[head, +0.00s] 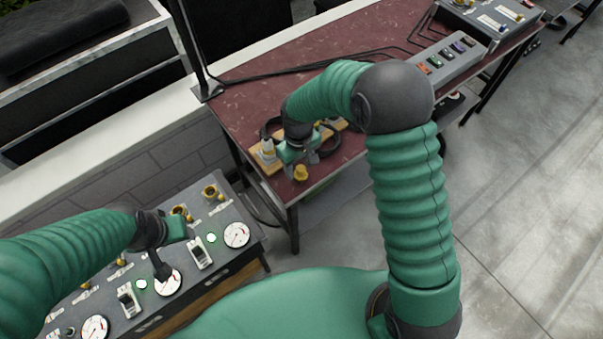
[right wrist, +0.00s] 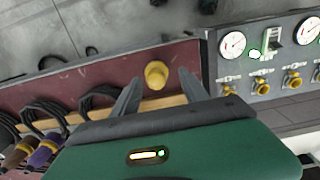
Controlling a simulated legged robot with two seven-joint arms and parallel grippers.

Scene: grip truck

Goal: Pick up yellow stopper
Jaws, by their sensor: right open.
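The yellow stopper (head: 301,172) stands near the corner of the dark red table (head: 226,103). In the right wrist view the stopper (right wrist: 157,73) shows between the two fingertips, with a gap on each side. My right gripper (head: 306,158) is open and empty, just behind the stopper in the head view. I cannot tell its height over the stopper. My left gripper (head: 161,268) hangs over the gauge panel, away from the stopper; its jaws are too hidden to judge.
A wooden board (head: 262,160) with plugs and black cables lies beside the right gripper. The gauge panel (head: 222,212) with switches and yellow valves is left of the table. A grey socket box (head: 447,62) sits at the table's far right. A dark post rises at the table's left.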

